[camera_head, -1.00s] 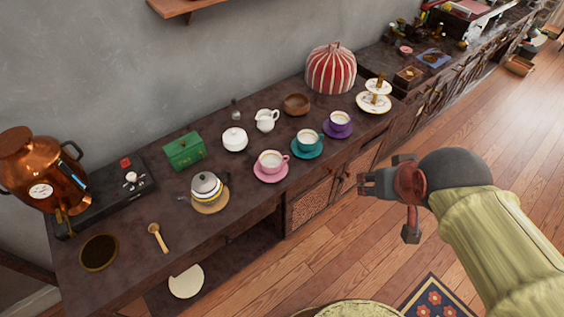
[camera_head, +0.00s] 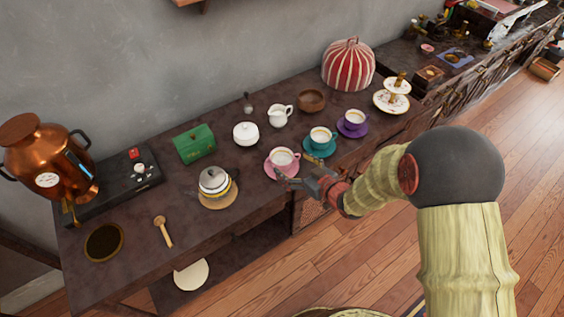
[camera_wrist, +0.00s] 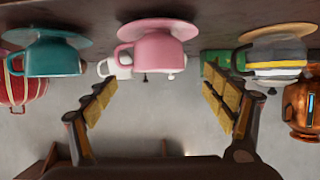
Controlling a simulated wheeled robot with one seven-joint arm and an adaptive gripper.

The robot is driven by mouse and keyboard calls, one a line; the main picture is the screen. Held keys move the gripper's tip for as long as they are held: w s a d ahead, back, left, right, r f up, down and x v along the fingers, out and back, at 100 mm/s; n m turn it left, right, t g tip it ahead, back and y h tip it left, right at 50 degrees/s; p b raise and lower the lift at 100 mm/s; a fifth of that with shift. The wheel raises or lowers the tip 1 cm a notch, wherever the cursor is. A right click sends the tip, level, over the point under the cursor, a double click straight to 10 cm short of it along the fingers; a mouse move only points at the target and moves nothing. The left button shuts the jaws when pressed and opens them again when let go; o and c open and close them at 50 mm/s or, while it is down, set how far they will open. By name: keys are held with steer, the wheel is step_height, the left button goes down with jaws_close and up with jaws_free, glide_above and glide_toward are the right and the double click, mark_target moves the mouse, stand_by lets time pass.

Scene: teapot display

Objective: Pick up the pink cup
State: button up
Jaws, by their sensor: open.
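The pink cup (camera_head: 282,157) stands upright on a pink saucer (camera_head: 271,171) near the front edge of the counter. My gripper (camera_head: 296,181) is at the front edge beside the cup and saucer, and its fingers partly overlap the saucer in the head view. In the wrist view, which is upside down, the pink cup (camera_wrist: 157,49) and its saucer (camera_wrist: 160,27) appear at the top centre. There my gripper's fingers (camera_wrist: 162,100) are spread wide, with nothing between them. The cup's handle points to the left in the wrist view.
A teal cup (camera_head: 320,135) and a purple cup (camera_head: 353,119) stand to the right. A kettle (camera_head: 214,184) stands to the left, with a white sugar bowl (camera_head: 246,134) and a creamer (camera_head: 280,115) behind. The counter's front left (camera_head: 140,270) is mostly clear.

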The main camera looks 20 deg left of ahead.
mark_target(276, 154)
steer(key=b+x, duration=0.3)
steer(key=x, duration=0.3)
steer(key=shift+w+a+f, duration=0.15)
steer(key=shift+w+f, duration=0.05)
steer(key=shift+f, duration=0.1)
steer(key=shift+w+a, duration=0.3)
steer(key=shift+a, duration=0.1)
steer(key=c, duration=1.3)
